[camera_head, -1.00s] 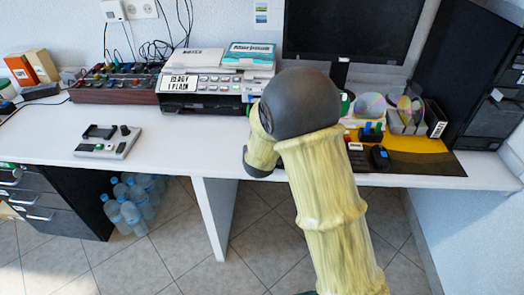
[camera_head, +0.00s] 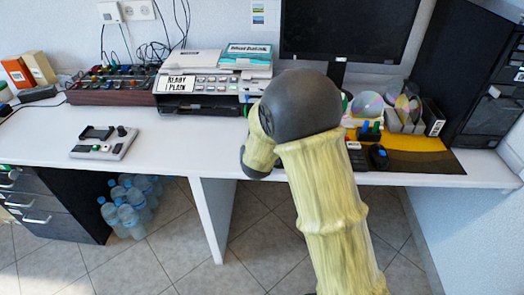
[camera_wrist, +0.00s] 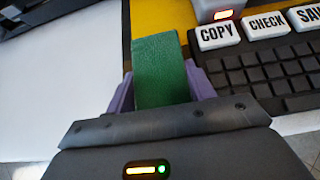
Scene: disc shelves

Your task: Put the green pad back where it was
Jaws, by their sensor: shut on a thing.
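The green pad (camera_wrist: 160,72) shows in the wrist view, upright between the two purple fingers of my gripper (camera_wrist: 163,90). My gripper is shut on it. The pad is in front of a yellow mat and left of a black keyboard; I cannot tell whether its lower end touches anything. In the head view my own arm hides the gripper and the pad.
The keyboard (camera_wrist: 262,72) has white keys marked COPY and CHECK. A yellow and black mat (camera_head: 415,143) lies at the desk's right, with discs in a rack (camera_head: 405,115) behind it. A grey device (camera_head: 104,142) stands on the left. The white desk (camera_head: 190,150) between is clear.

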